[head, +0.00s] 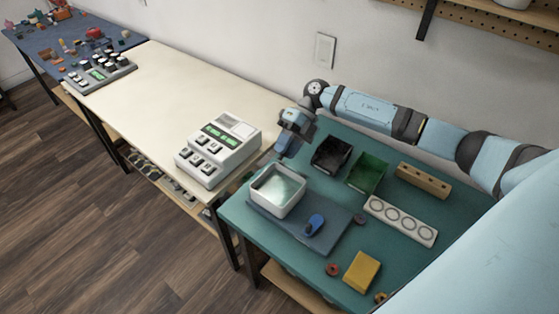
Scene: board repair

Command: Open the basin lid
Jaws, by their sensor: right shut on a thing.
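The basin (279,205) is a white, rounded square tub on a dark blue mat at the left end of the green table. Its inside looks pale green and glassy. I cannot tell whether a clear lid lies across it or stands raised at its back. My right gripper (280,157) reaches down at the basin's back rim. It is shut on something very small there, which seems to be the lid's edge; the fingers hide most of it. My left gripper is not in view.
A black bin (331,155) and a green bin (367,173) stand right of my gripper. A blue tool (315,225) lies on the mat (330,237). A white ringed strip (400,221), a wooden block (423,180) and a yellow block (361,271) lie further right. A keypad machine (217,150) stands left.

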